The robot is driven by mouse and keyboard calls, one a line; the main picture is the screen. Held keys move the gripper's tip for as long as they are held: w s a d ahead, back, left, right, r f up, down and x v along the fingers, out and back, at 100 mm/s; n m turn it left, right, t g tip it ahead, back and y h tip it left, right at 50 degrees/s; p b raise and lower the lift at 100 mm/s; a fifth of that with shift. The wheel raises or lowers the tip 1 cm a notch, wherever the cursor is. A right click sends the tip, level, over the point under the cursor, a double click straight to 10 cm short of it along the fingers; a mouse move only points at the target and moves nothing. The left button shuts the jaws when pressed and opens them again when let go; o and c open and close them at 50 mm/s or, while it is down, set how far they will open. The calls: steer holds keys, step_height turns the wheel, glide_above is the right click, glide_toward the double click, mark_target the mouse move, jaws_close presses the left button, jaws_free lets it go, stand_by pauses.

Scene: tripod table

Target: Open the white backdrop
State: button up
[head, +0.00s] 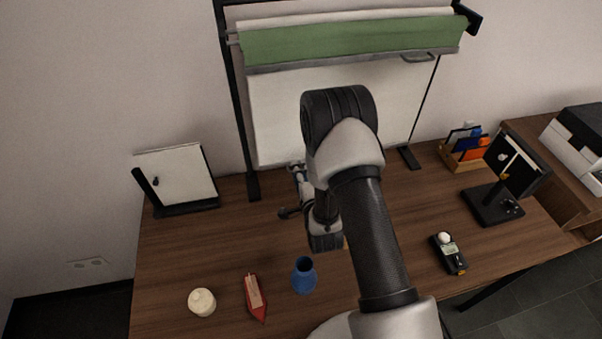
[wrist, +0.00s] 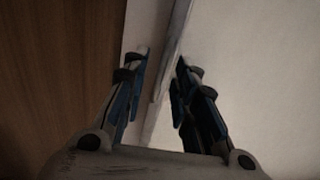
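The white backdrop (head: 275,110) hangs from the stand below the green roll, down to just above the back of the table. My arm covers its middle and part of its lower edge. My gripper (head: 296,172) is at that lower edge, partly hidden by my arm in the head view. In the wrist view my gripper (wrist: 162,60) is open, with a finger on each side of a thin pale grey strip (wrist: 172,55) along the white sheet (wrist: 250,70). The strip looks like the sheet's bottom bar or its handle. I see gaps beside it; contact is unclear.
The green backdrop (head: 340,42) has a grey bottom bar with a handle (head: 418,57). The stand's black posts (head: 240,110) rise at the table's back.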

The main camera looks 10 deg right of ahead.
steer(key=shift+c, duration=0.5)
jaws_close()
